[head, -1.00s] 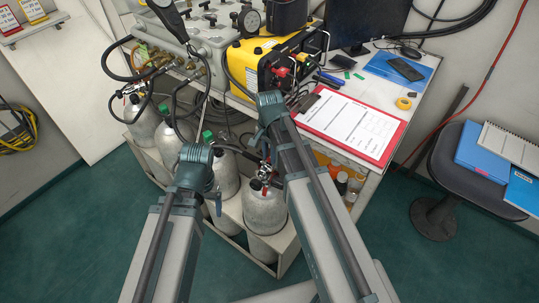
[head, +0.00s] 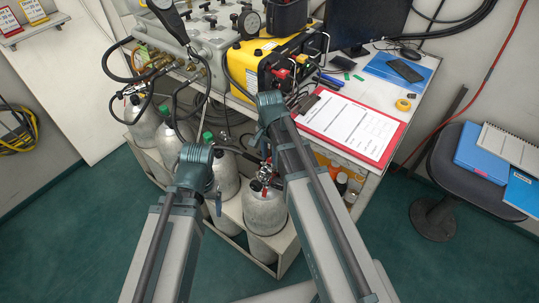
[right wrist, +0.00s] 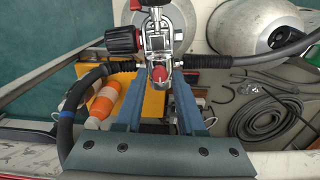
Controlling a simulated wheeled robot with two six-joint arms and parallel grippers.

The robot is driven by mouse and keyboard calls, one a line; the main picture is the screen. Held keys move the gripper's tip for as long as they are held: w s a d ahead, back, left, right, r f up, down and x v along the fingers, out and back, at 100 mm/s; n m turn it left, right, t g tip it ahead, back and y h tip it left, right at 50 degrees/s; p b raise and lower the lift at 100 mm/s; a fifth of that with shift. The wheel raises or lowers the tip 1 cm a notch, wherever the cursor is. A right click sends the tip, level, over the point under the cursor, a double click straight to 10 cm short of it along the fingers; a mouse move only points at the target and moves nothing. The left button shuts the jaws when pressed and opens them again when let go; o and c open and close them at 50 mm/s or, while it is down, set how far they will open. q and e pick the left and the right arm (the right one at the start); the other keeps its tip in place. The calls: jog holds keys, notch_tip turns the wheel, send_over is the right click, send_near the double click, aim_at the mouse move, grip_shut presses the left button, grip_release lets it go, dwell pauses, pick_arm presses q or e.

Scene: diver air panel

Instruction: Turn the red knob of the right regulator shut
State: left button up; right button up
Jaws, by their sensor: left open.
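The right regulator (right wrist: 158,42) is on a grey cylinder and shows near the top of the right wrist view. It also shows in the head view (head: 264,172), beside my right forearm. Its red knob (right wrist: 160,73) faces the wrist camera. My right gripper (right wrist: 160,80) has its two blue fingers on either side of this knob. Whether they press on it cannot be made out. In the head view my right gripper is mostly hidden behind its arm. My left gripper (head: 218,203) is open and hangs low by the cylinders, apart from the regulator, with only a small part showing.
A black and red handwheel (right wrist: 123,40) sits left of the regulator body, with black hoses at both sides. Several grey cylinders (head: 262,212) stand in a rack. A bench carries a yellow case (head: 265,58) and a red clipboard (head: 352,125). A chair (head: 440,165) stands at right.

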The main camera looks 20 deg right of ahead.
aim_at(269, 160)
notch_tip(269, 160, up, 13)
jog(key=p, duration=1.2)
jog(key=shift+p, duration=0.35)
jog(key=shift+s+a, duration=0.1)
jog(key=s+a+n+h, duration=0.1)
jog(key=s+a+n, duration=0.9)
jog(key=s+n, duration=0.4)
jog(key=shift+a+r+n, duration=0.15)
jog(key=shift+a+n, duration=0.15)
jog(key=shift+a, duration=0.05)
